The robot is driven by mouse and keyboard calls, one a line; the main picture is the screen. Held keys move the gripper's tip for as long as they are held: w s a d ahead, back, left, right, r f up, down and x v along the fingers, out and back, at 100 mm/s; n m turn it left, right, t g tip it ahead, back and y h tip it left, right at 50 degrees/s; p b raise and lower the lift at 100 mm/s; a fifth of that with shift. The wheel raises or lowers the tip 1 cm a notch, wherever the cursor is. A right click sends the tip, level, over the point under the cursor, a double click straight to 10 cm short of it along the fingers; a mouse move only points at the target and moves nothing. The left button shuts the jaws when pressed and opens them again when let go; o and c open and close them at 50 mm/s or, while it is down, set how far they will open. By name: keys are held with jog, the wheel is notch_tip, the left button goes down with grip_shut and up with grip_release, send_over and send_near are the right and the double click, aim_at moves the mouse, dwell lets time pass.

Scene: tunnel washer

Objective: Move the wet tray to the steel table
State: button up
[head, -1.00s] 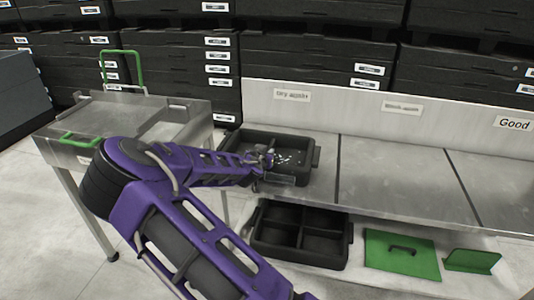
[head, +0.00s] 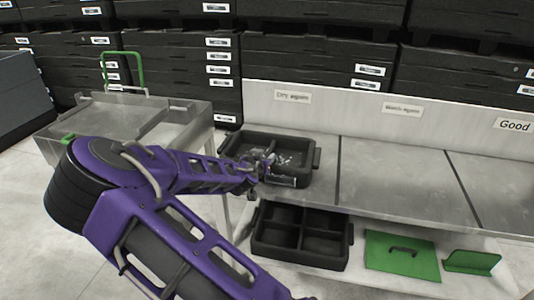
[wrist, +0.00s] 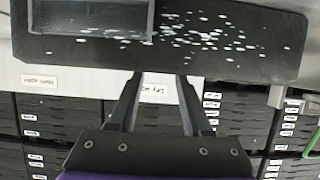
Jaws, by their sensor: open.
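The wet tray is a black tray (head: 304,139) with white droplets, on the left section of the steel bench below the "Dry again" sign. In the wrist view its dark, droplet-speckled surface (wrist: 225,45) fills the top. My gripper (wrist: 160,77) is open, its two fingertips close to the tray's lower edge in that view; contact is unclear. In the head view, my wrist covers part of the tray and hides the fingertips. The steel table (head: 178,112) stands at the left; my arm hides part of its front.
A black divided tray (head: 300,238) sits on the low shelf beside a green lid (head: 402,255) and a green bracket (head: 470,261). A green handle (head: 122,57) rises behind the steel table. Stacked black trays line the back. The bench right of the wet tray is clear.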

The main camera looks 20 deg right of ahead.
jog(key=v, duration=0.7)
jog(key=shift+p, duration=0.4)
